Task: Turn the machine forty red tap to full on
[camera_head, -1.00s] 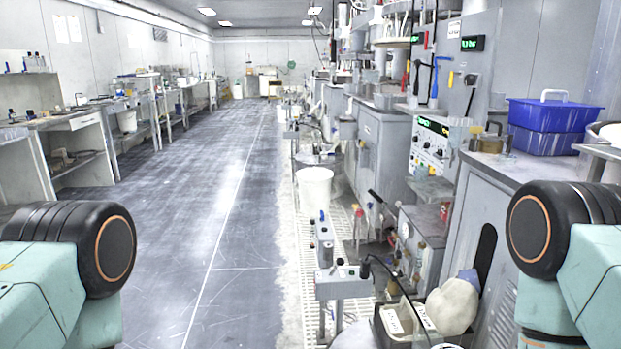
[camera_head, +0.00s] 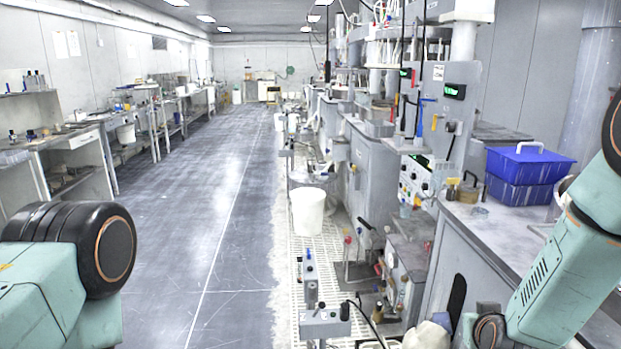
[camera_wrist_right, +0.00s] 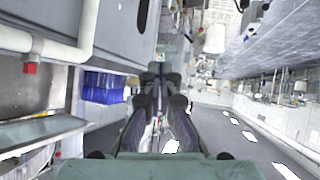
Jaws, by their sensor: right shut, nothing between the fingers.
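Small red parts show low on the machine (camera_head: 400,280) right of the aisle in the head view, one red part (camera_head: 348,240) and another red part (camera_head: 377,268). They are too small to tell whether either is the machine forty tap, or how it is turned. No machine number is readable. In the right wrist view, which looks upside down, a red piece (camera_wrist_right: 30,68) sits on a white pipe. My right gripper (camera_wrist_right: 160,78) is shut and empty there, apart from that piece. In the head view no gripper shows, only my arm links.
A blue lidded box (camera_head: 530,170) stands on the grey worktop (camera_head: 490,220) at right; the box also shows in the wrist view (camera_wrist_right: 104,88). A white bucket (camera_head: 308,212) and a control post (camera_head: 310,280) stand before the machines. The floor aisle (camera_head: 215,190) is clear.

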